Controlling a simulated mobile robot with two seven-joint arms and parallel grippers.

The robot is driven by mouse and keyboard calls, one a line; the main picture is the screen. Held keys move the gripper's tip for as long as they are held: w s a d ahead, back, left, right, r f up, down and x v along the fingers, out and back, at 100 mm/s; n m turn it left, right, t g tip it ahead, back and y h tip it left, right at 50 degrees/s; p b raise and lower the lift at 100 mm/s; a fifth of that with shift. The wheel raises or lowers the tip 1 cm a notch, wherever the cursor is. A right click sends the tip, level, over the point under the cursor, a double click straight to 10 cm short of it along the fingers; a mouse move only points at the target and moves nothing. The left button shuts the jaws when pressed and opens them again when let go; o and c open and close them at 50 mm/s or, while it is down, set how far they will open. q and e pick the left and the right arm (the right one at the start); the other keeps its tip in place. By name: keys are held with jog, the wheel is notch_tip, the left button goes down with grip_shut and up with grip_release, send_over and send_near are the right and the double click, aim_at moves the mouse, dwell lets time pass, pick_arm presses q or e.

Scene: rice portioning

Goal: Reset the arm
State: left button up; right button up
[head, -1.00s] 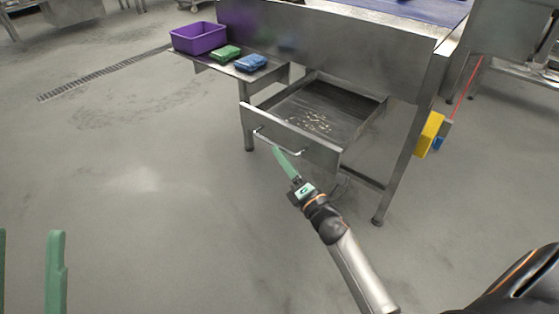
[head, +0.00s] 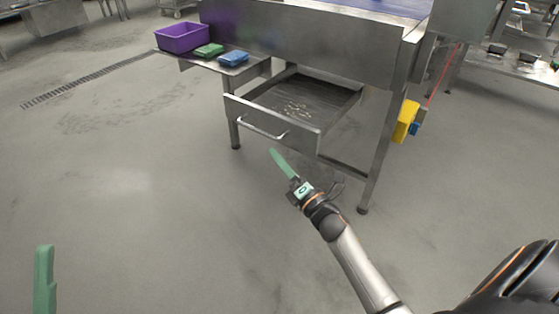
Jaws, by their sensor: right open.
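My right gripper (head: 280,160) is in the middle of the head view, its arm coming in from the lower right. Its green finger points up and left toward the drawer; the jaws are open and nothing shows between them. It is in front of and apart from the drawer front. Of my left gripper (head: 44,278), one green finger shows at the lower left edge, with bare floor beside it; the other finger is outside the picture. The open metal drawer (head: 262,128) under the steel table has a bar handle and holds scattered pale grains.
A side shelf (head: 232,68) of the steel table (head: 300,40) carries a purple bin (head: 182,38), a green packet (head: 209,50) and a blue packet (head: 233,58). A yellow item (head: 405,121) hangs by the right table leg. The grey floor at left is clear.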

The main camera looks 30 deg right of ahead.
dwell(0.3)
